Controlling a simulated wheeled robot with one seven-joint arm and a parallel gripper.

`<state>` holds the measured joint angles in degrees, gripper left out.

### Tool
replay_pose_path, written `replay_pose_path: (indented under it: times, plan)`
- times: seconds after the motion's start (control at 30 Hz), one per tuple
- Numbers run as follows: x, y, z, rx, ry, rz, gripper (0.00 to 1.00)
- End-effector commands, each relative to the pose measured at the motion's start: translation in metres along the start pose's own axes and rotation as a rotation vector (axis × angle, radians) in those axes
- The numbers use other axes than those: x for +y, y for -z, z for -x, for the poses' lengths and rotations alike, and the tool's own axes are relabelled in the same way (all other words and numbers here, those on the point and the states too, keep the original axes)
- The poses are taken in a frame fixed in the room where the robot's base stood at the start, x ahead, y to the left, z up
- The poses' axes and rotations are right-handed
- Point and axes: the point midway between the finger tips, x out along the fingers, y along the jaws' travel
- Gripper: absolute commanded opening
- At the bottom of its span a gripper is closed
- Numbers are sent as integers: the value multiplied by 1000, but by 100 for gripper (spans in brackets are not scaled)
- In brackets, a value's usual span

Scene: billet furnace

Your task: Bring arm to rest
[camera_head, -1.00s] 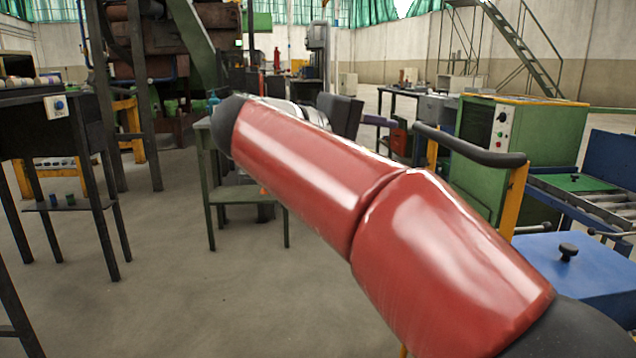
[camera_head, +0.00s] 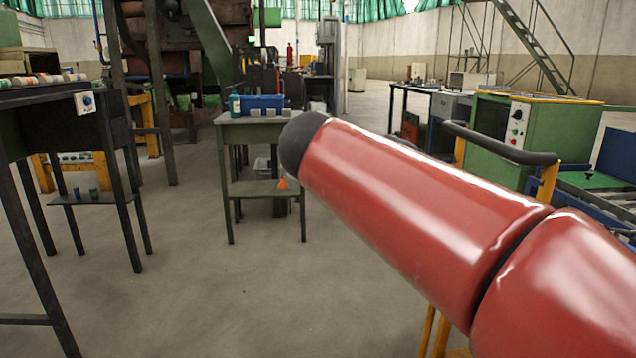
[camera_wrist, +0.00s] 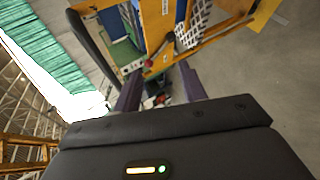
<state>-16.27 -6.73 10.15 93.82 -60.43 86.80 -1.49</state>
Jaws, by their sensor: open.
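My red arm runs across the right side of the head view, with its dark elbow end near the middle. My gripper is out of sight in the head view. In the wrist view, my gripper (camera_wrist: 160,90) shows two dark purple fingers, spread apart and with nothing between them. Beyond the fingers is a yellow frame (camera_wrist: 200,42) with a dark rail on its left.
A small green table (camera_head: 262,122) with a blue bin (camera_head: 262,103) stands mid-floor. A dark bench (camera_head: 55,105) stands at left. A green cabinet (camera_head: 500,140) and a yellow post with a dark handrail (camera_head: 500,145) are at right. The floor at front left is clear.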

Motion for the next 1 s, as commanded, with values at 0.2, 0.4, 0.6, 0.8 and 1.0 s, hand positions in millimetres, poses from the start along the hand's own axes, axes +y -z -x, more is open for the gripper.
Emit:
replay_pose_path:
  times: [0.2, 0.4, 0.6, 0.8, 1.0]
  plan:
    - [-54, -68, -23, 26, 282, -88, 41]
    - [-145, -138, -26, 74, 656, -369, 41]
    - [-198, -163, -17, 106, 857, -624, 41]
    - [-210, -166, -16, 112, 899, -684, 41]
    - [-210, -166, -16, 111, 898, -681, 41]
